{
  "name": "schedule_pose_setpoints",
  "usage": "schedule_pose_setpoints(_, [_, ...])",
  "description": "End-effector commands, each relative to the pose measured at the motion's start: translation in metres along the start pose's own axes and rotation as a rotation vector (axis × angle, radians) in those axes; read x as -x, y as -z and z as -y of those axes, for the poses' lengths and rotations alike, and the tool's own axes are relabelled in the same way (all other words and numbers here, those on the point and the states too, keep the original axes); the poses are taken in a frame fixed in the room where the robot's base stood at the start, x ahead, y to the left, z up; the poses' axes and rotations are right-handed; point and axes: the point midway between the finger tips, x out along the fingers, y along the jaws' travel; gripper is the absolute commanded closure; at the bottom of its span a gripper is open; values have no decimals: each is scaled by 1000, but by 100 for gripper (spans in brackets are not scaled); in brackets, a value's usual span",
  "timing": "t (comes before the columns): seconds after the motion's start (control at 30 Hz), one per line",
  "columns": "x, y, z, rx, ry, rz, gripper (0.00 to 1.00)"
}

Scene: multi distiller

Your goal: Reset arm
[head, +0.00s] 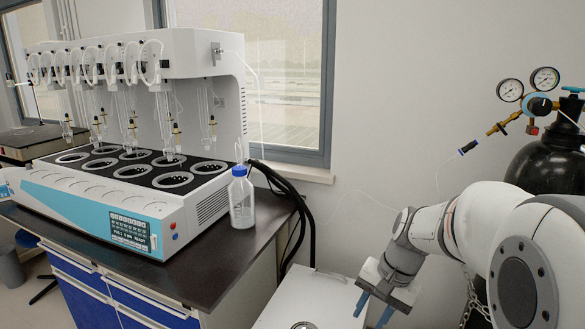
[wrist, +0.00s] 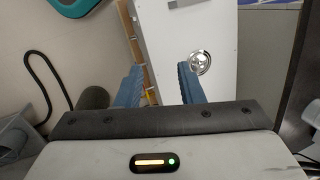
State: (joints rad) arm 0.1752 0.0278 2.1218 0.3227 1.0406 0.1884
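My gripper (head: 374,308) shows at the lower right of the head view, at the end of my white arm, pointing down beside a white box-shaped unit (head: 300,297). Its two blue fingers stand apart with nothing visible between them. In the wrist view my gripper (wrist: 160,85) also shows its blue fingers spread. Beyond them lies a white panel (wrist: 215,45) with a round metal fitting (wrist: 201,62). The fingers appear clear of it.
A multi-position distiller (head: 130,215) stands on the dark bench (head: 215,270) at left. A blue-capped bottle (head: 241,203) stands at its right end. Black hoses (head: 300,205) hang by the bench edge. A black gas cylinder (head: 545,150) with gauges stands at right behind my arm.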

Motion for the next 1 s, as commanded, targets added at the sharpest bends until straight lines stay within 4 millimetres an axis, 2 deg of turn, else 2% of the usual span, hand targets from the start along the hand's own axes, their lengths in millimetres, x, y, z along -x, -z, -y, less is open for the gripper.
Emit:
schedule_pose_setpoints(0.03, [27, -22, 2, 66, -22, -34, 65])
schedule_pose_setpoints(0.1, [45, -46, -2, 158, -59, -77, 65])
schedule_pose_setpoints(0.3, [84, -103, -18, 398, -153, -188, 65])
schedule_pose_setpoints(0.4, [93, -120, -26, 483, -187, -228, 65])
schedule_pose_setpoints(0.6, [98, -133, -36, 562, -220, -265, 65])
schedule_pose_setpoints(1.0, [98, -133, -36, 563, -220, -265, 65])
